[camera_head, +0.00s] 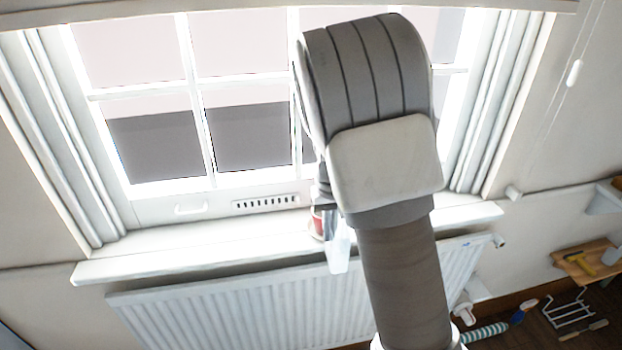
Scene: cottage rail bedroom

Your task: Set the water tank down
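A pale, translucent object (339,252), which may be the water tank, shows just left of my arm, in front of the window sill and above the radiator. Its right side is hidden behind my arm. My gripper is mostly or wholly hidden behind my raised arm. Only a small dark grey part of the wrist area shows at the arm's left edge, just above the pale object. I cannot see fingertips, nor whether they hold the pale object.
A red and white item (317,222) stands on the white window sill (180,252), partly hidden. The sill's left stretch is clear. A white radiator (240,312) is below. At lower right are a wooden board (585,262), a wire rack (567,308) and a striped item (485,332).

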